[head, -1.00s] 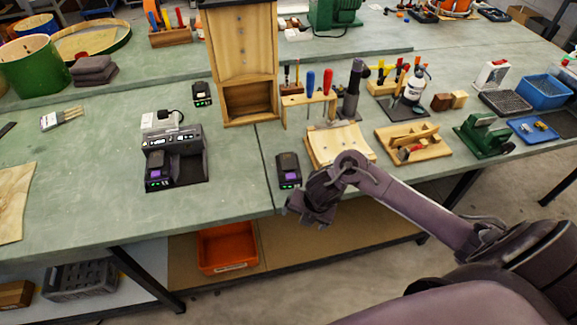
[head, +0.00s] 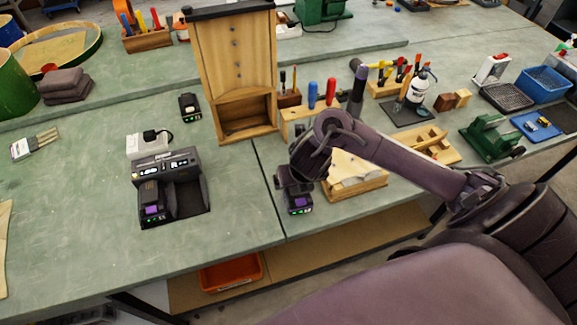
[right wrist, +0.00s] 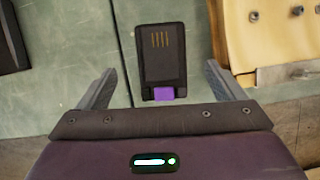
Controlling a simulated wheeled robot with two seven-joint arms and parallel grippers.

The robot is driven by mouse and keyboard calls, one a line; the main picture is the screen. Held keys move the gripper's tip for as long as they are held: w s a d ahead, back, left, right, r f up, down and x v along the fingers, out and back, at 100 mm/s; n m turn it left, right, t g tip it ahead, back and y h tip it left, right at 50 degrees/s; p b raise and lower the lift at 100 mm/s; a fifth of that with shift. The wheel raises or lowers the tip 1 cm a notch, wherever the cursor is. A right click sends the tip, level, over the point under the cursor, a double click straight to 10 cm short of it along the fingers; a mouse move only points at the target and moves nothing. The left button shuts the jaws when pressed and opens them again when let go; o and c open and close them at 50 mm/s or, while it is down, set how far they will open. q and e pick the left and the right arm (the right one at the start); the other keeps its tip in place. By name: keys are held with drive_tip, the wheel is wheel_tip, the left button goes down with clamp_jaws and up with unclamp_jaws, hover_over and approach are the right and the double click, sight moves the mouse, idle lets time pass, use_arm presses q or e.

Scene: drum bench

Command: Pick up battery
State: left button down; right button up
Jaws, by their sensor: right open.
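A black battery with a purple latch lies on the green bench near its front edge. In the right wrist view the battery (right wrist: 162,58) sits ahead of and between the two spread fingers of my right gripper (right wrist: 160,88), with nothing held. In the head view my right gripper (head: 290,178) is just above and behind the battery (head: 300,203), hiding part of it. Another battery (head: 152,205) sits in the left bay of the charger (head: 172,165); the right bay is empty. A further black battery (head: 190,106) lies by the wooden box. My left gripper is out of view.
A wooden block (head: 357,178) stands close to the right of the battery. A tall wooden box (head: 236,60) and a tool rack (head: 310,112) stand behind it. The bench between charger and battery is clear. An orange bin (head: 232,272) sits on the shelf below.

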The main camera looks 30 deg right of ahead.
sight(296, 188)
drive_tip(key=shift+f, duration=0.65)
wheel_tip(296, 188, down, 2)
drive_tip(key=shift+d+f+b, duration=0.1)
drive_tip(key=shift+d+b, duration=0.05)
drive_tip(key=shift+b, duration=0.3)
drive_tip(key=shift+x, duration=1.25)
drive_tip(key=shift+w+f+b, duration=0.2)
drive_tip(key=shift+w+b, duration=0.1)
drive_tip(key=c, duration=1.4)
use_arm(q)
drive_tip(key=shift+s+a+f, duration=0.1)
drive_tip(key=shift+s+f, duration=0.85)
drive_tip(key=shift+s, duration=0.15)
use_arm(e)
drive_tip(key=shift+o, duration=0.2)
drive_tip(key=shift+r, duration=0.15)
